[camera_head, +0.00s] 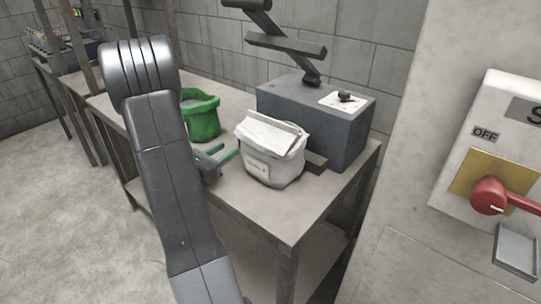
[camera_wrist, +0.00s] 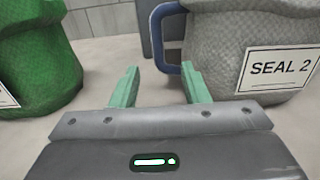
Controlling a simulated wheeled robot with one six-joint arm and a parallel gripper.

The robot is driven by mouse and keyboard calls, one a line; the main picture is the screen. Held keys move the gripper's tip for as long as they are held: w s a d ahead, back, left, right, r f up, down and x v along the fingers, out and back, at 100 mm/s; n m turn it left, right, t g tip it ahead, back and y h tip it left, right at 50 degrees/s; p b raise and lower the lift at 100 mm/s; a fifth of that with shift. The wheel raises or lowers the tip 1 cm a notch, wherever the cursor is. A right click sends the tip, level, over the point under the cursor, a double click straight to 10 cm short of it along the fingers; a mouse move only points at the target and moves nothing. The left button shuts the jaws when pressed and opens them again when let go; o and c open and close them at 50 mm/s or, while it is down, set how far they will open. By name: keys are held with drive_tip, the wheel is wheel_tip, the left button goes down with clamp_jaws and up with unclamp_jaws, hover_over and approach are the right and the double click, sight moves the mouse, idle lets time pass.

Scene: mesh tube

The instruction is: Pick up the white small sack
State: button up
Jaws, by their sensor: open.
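In the wrist view a greyish sack (camera_wrist: 232,55) with a "SEAL 2" label, which appears to be the same sack, fills the upper right. My gripper (camera_head: 229,154) is just left of the sack, low over the table. Its green fingers (camera_wrist: 160,70) are spread, with nothing between them. The right finger overlaps the sack's lower left in the wrist view; I cannot tell if they touch.
A green sack (camera_head: 203,116) stands behind and left, also at the left in the wrist view (camera_wrist: 38,60). A grey box machine (camera_head: 312,125) stands close behind the white sack. A wall panel with a red switch (camera_head: 490,196) is at the right. The table front (camera_head: 290,215) is clear.

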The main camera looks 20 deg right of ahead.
drive_tip(key=x, duration=0.5)
drive_tip(key=shift+w, duration=0.1)
clamp_jaws()
drive_tip(key=shift+a+r, duration=0.1)
drive_tip(key=shift+r, duration=0.05)
idle(1.2)
